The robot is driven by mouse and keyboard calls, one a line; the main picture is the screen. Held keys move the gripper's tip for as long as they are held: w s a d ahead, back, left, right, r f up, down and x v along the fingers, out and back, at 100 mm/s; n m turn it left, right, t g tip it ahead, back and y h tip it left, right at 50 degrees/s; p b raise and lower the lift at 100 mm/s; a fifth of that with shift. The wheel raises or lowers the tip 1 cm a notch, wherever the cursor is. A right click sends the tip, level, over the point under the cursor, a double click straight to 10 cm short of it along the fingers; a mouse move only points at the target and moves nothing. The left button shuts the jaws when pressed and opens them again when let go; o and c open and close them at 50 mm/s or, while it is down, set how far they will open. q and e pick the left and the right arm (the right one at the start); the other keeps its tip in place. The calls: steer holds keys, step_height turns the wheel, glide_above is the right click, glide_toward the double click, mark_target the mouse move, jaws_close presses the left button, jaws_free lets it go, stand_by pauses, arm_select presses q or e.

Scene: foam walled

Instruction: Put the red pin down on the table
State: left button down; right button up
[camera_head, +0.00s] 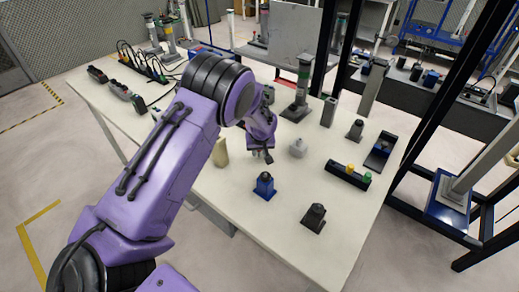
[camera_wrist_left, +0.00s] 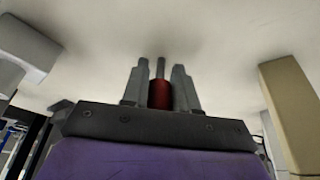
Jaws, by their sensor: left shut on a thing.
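My left gripper (camera_head: 262,157) is over the middle of the white table (camera_head: 305,188), pointing down. In the left wrist view its two grey fingers (camera_wrist_left: 159,70) are shut on the red pin (camera_wrist_left: 160,94), with a grey rod end standing out between them. The pale table surface lies beyond the fingertips. I cannot tell whether the pin touches it. In the head view the pin is too small and hidden to make out. My right gripper is not in view.
A beige block (camera_head: 220,152) stands left of the gripper and a pale grey piece (camera_head: 298,147) stands right. A blue-based block (camera_head: 264,186) and a dark block (camera_head: 314,217) are nearer. A black holder with yellow and green pieces (camera_head: 348,175) is further right. Table between them is bare.

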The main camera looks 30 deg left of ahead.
arm_select(q)
steer(key=shift+f, duration=0.15)
steer(key=c, duration=0.9)
jaws_free()
steer(key=shift+o, duration=0.2)
steer(key=b+v, duration=0.1)
steer(key=v, duration=1.1)
steer(key=shift+r, duration=0.2)
